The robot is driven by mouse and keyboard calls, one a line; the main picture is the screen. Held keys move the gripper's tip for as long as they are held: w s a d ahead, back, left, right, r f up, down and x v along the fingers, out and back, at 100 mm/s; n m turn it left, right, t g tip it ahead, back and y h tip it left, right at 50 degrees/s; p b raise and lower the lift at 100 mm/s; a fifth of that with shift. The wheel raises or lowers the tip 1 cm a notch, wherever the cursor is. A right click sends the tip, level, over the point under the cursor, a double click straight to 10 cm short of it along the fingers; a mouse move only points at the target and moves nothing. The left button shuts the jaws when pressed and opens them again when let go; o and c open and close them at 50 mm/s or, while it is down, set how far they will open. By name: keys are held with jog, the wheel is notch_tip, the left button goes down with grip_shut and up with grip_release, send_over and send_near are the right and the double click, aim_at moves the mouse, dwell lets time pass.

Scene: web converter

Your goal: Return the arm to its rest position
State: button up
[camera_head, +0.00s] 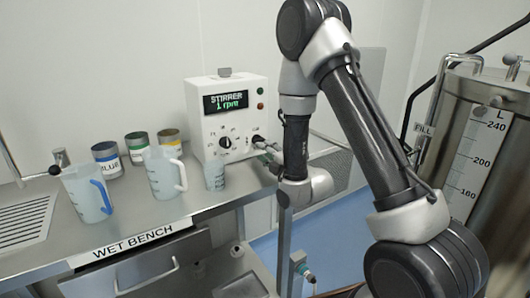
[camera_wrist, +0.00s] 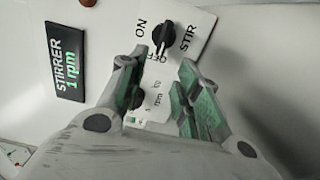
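My gripper (camera_head: 264,150) is at the right front of the white stirrer unit (camera_head: 198,112), close to its lower right knob. In the wrist view my gripper (camera_wrist: 164,66) has its two green-padded fingers apart, with nothing held between them. A black knob (camera_wrist: 172,40) on a white plate marked ON and STIR shows just beyond the fingertips; I cannot tell if they touch it. A second dark knob is partly hidden behind the left finger. The stirrer display (camera_head: 226,101) reads 1 rpm.
On the wet bench (camera_head: 190,205) stand a blue-handled jug (camera_head: 84,195), a white-handled jug (camera_head: 162,175), a small beaker (camera_head: 214,175) and several labelled cans (camera_head: 107,160). A large steel tank (camera_head: 490,165) with a level scale stands at right. Blue floor shows beyond the bench.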

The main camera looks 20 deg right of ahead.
jog(key=shift+w+d+r+m, duration=0.15)
jog(key=shift+d+r+m, duration=0.05)
jog(key=shift+r+m, duration=0.15)
jog(key=s+d+r+m+g+h, duration=0.4)
jog(key=s+d+r+m+g, duration=0.2)
jog(key=s+d+r+m, duration=0.35)
jog(key=s+d+r+m+g, duration=0.1)
jog(key=s+m, duration=0.3)
jog(key=s, duration=0.5)
jog(key=s+d+r+m+g+h, duration=0.1)
jog(key=s+d+r+m+g, duration=0.1)
jog(key=s, duration=0.7)
jog(key=s+d+r+m+g, duration=0.1)
jog(key=s+m+g, duration=0.3)
jog(key=s, duration=0.5)
jog(key=shift+d+r+m+h, duration=0.3)
jog(key=shift+d+m, duration=0.25)
jog(key=shift+m, duration=0.25)
